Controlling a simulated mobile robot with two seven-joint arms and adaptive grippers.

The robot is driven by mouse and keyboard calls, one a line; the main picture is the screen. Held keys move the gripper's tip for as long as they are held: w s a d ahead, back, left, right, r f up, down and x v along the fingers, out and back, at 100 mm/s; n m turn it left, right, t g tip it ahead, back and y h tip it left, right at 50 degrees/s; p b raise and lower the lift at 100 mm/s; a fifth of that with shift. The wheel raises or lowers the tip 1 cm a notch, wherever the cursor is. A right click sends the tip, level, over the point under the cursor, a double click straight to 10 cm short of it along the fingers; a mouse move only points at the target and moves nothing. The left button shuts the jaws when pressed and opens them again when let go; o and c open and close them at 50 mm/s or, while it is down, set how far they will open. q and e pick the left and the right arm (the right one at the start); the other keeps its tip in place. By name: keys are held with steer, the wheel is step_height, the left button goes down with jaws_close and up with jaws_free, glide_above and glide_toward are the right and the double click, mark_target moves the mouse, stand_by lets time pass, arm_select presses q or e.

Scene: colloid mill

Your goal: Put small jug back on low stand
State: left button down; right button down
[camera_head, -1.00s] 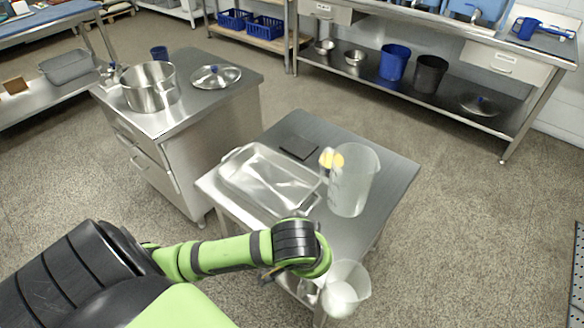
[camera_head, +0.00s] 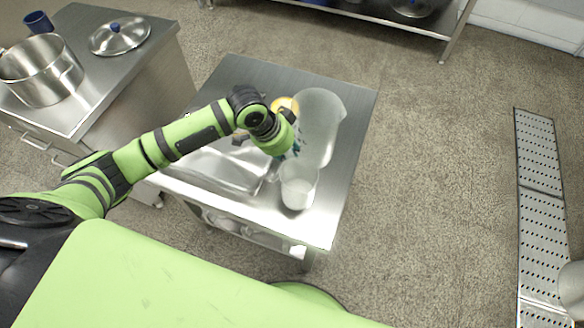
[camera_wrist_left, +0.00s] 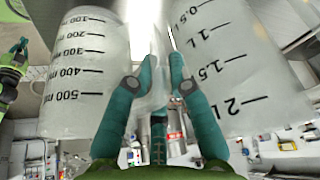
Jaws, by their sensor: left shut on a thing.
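The small jug (camera_head: 298,185) is a clear, frosted measuring jug over the front part of the low steel stand (camera_head: 318,225). I cannot tell whether its base touches the top. My left gripper (camera_head: 284,157) is shut on its handle side, partly hidden by my arm. In the left wrist view the teal fingers (camera_wrist_left: 160,68) close between the small jug (camera_wrist_left: 80,85), with marks to 500 ml, and the large jug (camera_wrist_left: 222,70), with marks to 2 L. The large jug (camera_head: 320,120) stands just behind the small one on the stand.
A clear tray (camera_head: 215,172) lies on the stand, partly under my arm. A yellow item (camera_head: 286,104) is beside the large jug. A steel cabinet at left holds a pot (camera_head: 42,72) and a lid (camera_head: 119,36). The stand's right edge strip is clear.

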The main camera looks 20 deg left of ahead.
arm_select(q)
steer(key=shift+f, duration=2.3)
steer(key=c, duration=1.1)
jaws_free()
steer(key=v, duration=1.2)
steer(key=shift+p, duration=0.3)
steer(key=shift+d, duration=0.1)
